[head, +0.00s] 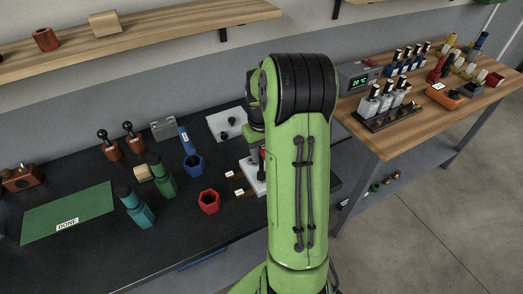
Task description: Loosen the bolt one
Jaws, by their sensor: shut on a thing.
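No part that I can tell as bolt one shows. My own green arm fills the middle of the head view and covers part of the bench. The jaws of my gripper are hidden behind it, along with whatever they touch. A pale plate (252,176) with a green upright part above it shows partly at the arm's left edge. Two small white-tagged pieces (238,192) lie just left of it.
Teal (135,209) and green (160,181) tools stand near a green mat (66,214) marked DONE. Two dark-knobbed brown pieces (107,144) stand behind. A wooden table (385,143) at right holds a black rack (388,118) and an orange device (444,95). The bench front is clear.

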